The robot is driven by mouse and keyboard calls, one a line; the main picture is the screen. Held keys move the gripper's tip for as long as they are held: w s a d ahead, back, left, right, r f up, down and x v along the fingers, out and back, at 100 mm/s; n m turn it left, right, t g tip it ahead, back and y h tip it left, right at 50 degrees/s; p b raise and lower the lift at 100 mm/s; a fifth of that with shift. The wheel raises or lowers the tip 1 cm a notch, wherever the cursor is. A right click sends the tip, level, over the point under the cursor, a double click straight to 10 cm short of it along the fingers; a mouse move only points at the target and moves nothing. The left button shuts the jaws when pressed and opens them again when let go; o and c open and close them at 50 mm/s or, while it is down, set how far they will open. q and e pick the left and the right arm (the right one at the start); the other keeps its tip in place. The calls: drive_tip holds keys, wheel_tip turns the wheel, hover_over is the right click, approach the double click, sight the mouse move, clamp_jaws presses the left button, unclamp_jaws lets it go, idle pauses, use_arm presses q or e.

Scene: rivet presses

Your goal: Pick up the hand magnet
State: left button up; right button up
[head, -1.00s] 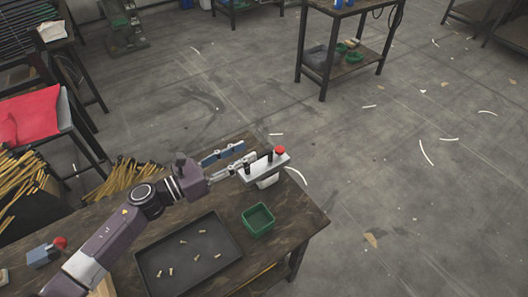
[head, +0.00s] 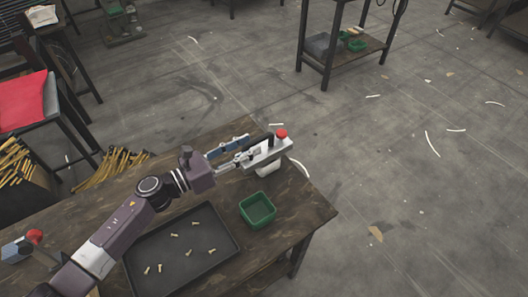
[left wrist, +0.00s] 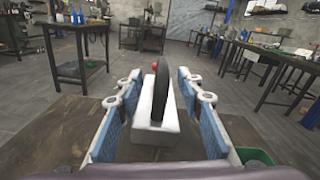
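The hand magnet, a pale grey block with a black upright handle and a red knob (head: 282,133), is near the table's far corner. In the left wrist view its pale body (left wrist: 157,128) is between the fingers of my left gripper (left wrist: 152,95). There is a gap on each side, and the blue pads do not appear to touch it. In the head view my left gripper (head: 240,150) reaches the magnet from the left, with its fingers apart, partly covering it. My right gripper is not in view.
A green bin (head: 258,210) stands in front of the magnet. A dark tray (head: 165,270) with several small brass-coloured pieces is nearer me. A blue-grey device with a red knob (head: 35,236) is at the left. Bare tabletop (head: 300,212) lies right of the bin.

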sight(267, 135)
use_arm(q)
drive_tip(key=x, duration=0.2)
drive_tip(key=p+x, duration=0.1)
drive_tip(key=x, duration=0.1)
drive_tip(key=p+x, duration=0.1)
drive_tip(key=shift+w+d+r, duration=0.15)
drive_tip(key=shift+d+r, duration=0.2)
drive_tip(key=shift+w+d+f, duration=0.15)
drive_tip(key=shift+w+d, duration=0.05)
drive_tip(key=shift+c, duration=0.4)
clamp_jaws()
